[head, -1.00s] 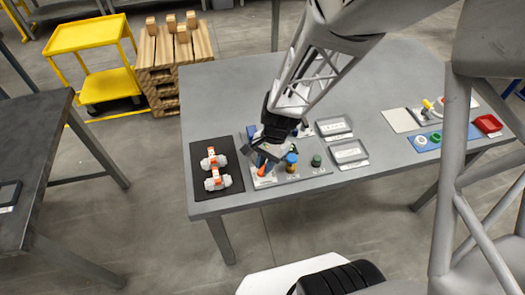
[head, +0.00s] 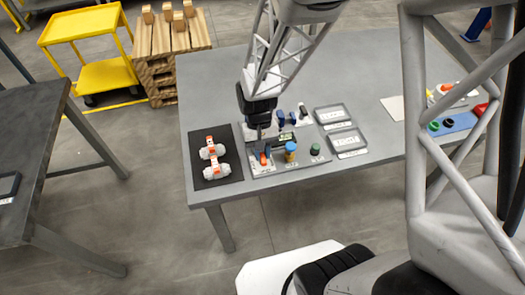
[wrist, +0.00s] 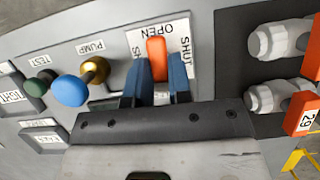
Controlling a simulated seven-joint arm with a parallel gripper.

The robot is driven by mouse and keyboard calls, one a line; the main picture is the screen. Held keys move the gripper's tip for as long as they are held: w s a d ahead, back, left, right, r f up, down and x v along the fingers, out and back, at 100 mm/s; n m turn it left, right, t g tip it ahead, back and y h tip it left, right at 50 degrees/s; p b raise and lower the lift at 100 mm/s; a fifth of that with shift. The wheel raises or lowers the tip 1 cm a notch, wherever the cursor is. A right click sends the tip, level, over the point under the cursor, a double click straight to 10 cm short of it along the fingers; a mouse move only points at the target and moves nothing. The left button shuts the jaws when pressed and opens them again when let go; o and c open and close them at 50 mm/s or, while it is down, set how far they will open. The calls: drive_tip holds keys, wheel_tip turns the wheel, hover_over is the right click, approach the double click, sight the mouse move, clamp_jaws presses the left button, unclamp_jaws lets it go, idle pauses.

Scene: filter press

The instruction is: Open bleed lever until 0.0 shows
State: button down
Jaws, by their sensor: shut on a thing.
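The bleed lever (wrist: 157,57) has an orange handle and stands on a white plate (wrist: 182,34) lettered OPEN and SHUT. In the wrist view the handle's tip points toward the word OPEN. My gripper (wrist: 157,83) is shut on the lever, with one blue finger on each side of the handle. In the head view my gripper (head: 262,138) reaches down from above, and the orange handle (head: 263,158) shows just below it. A small dark display with a greenish patch (head: 285,138) is behind the lever; its digits are too small to read.
A blue knob on a brass stem (wrist: 72,89), labelled PUMP, and a green knob (wrist: 36,87), labelled TEST, stand beside the lever. White-and-orange valve parts (head: 213,160) lie on a black mat (head: 230,132). Two grey trays (head: 346,140) sit right of the panel.

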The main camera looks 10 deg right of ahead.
drive_tip(key=shift+n, duration=0.3)
drive_tip(key=c, duration=1)
unclamp_jaws()
drive_tip(key=shift+c, duration=0.2)
drive_tip(key=v, duration=0.7)
drive_tip(key=shift+r, duration=0.4)
drive_tip(key=shift+w+r, duration=0.1)
